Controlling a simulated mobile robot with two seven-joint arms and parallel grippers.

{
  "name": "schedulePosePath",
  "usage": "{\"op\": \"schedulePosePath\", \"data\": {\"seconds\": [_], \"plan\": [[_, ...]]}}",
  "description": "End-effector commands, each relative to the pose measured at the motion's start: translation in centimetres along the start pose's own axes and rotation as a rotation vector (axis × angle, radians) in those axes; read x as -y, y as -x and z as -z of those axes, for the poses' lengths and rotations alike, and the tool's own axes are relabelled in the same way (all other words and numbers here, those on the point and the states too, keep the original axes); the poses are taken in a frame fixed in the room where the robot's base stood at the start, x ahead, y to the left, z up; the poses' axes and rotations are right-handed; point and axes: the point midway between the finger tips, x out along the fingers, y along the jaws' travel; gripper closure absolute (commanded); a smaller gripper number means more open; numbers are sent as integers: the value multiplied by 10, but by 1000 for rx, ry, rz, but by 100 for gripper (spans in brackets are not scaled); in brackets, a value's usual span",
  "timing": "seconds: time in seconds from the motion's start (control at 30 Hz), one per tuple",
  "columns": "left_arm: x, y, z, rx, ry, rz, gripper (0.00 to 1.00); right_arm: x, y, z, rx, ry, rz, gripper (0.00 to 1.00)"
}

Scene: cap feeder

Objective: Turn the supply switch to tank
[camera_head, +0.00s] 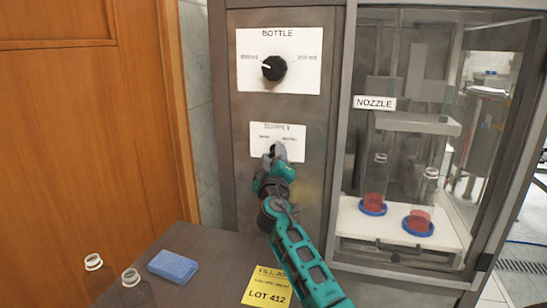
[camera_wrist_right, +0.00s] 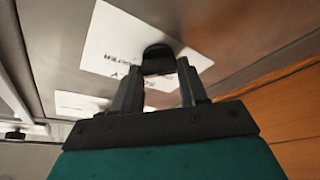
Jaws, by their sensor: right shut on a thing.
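The supply switch is a small black knob on a white label plate marked SUPPLY (camera_head: 293,133) on the machine's grey front panel. My right gripper (camera_head: 274,152) reaches up to it and largely covers it in the head view. In the right wrist view, the black knob (camera_wrist_right: 158,59) sits between the two fingertips of my right gripper (camera_wrist_right: 160,75), which is shut on it. The pointer direction of the knob is hidden by the gripper. My left gripper is not in view.
Above is the BOTTLE knob (camera_head: 274,68) on its own plate. To the right, a glass-fronted nozzle chamber holds two bottles with red liquid (camera_head: 375,185). Below, the table (camera_head: 200,265) carries empty bottles (camera_head: 98,275), a blue sponge (camera_head: 173,266) and a yellow lot note (camera_head: 267,288).

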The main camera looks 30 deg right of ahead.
Motion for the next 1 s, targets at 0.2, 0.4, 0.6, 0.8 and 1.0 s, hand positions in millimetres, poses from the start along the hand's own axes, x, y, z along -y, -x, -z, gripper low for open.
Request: {"op": "schedulePosePath", "data": {"seconds": [0.2, 0.4, 0.6, 0.8, 1.0], "plan": [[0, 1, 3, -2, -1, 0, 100, -1, 0, 0, 0, 9, 4, 88], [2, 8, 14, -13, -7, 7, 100, -3, -1, 2, 0, 70, 30, 88], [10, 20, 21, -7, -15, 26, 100, -6, -1, 4, 0, 197, 83, 88], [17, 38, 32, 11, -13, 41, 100, -7, -2, 4, 1, 367, 154, 88], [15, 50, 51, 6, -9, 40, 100, -6, -1, 3, -1, 541, 226, 88]]}}
